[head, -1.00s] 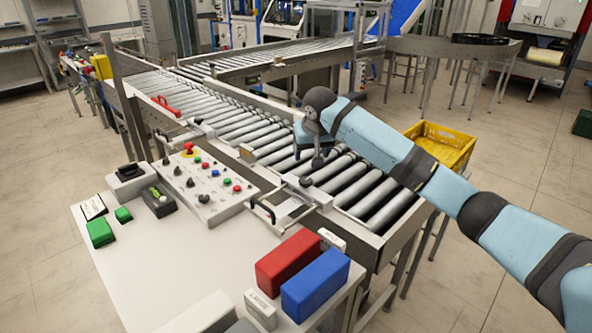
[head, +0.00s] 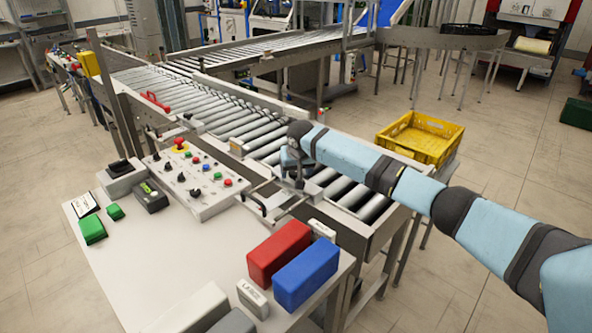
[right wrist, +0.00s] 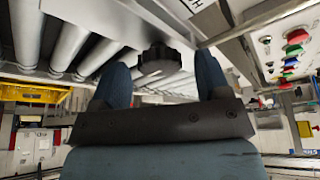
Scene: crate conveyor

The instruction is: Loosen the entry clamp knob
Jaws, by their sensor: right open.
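The black ribbed clamp knob (right wrist: 158,62) shows in the right wrist view, between the two blue fingertips of my right gripper (right wrist: 163,78). The fingers stand apart, one on each side of the knob, and I see gaps beside it. Whether either finger touches it I cannot tell. In the head view my right gripper (head: 291,176) points down over the clamp at the near edge of the roller conveyor (head: 340,190). It hides the knob there. My left gripper is not in view.
A control panel (head: 196,205) with buttons and small knobs stands left of the clamp. A red box (head: 279,252) and a blue box (head: 312,277) lie on the table in front. A yellow crate (head: 420,138) is behind my right arm.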

